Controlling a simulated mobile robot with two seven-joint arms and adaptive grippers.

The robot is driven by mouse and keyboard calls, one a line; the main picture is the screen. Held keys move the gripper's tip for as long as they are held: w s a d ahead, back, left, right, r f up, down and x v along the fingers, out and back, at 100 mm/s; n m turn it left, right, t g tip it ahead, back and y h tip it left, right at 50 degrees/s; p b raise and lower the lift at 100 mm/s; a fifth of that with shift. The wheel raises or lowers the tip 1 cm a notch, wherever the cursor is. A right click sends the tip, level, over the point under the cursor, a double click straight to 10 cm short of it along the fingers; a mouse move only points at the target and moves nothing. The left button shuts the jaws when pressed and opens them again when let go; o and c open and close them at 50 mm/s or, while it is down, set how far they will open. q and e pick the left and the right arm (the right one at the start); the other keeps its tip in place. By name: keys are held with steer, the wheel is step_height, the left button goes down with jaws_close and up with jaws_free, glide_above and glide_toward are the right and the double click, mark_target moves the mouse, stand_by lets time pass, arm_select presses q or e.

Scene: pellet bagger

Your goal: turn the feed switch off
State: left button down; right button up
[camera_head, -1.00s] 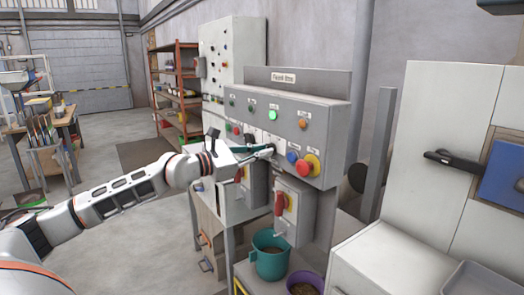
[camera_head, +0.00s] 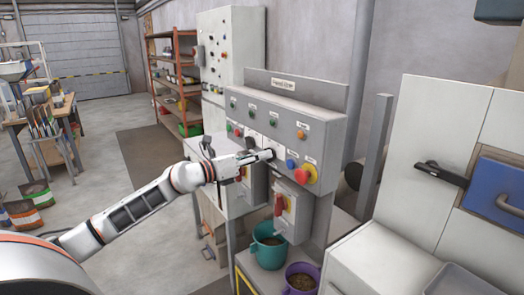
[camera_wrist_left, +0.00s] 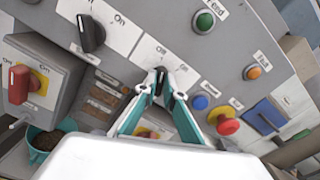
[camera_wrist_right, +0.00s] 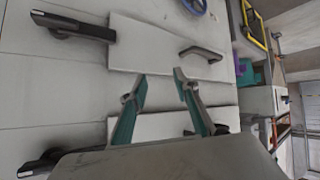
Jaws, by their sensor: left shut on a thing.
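The feed switch (camera_wrist_left: 159,84) is a dark rotary knob on a white plate marked Off and On, on the grey control panel (camera_head: 319,118). It is mostly hidden between my left fingertips in the left wrist view; its exact angle is hard to tell. My left gripper (camera_head: 268,155) reaches the panel from the left and is shut on this knob; its fingers show in the left wrist view (camera_wrist_left: 161,76). A green lamp (camera_wrist_left: 204,21) sits on the panel near the switch and looks dark. My right gripper (camera_wrist_right: 160,78) is open and empty in front of pale cabinet doors.
A similar black knob (camera_wrist_left: 91,34) is beside the switch. A blue button (camera_wrist_left: 200,102) and a red emergency button (camera_wrist_left: 227,125) are close on the other side. A red-handled box (camera_head: 283,205) hangs below. Teal (camera_head: 269,250) and purple (camera_head: 302,277) buckets stand under the panel.

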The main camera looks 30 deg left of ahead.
arm_select(q)
steer(key=shift+n, duration=0.5)
steer(key=c, duration=2.1)
jaws_free()
steer(key=shift+c, duration=0.2)
steer(key=v, duration=1.2)
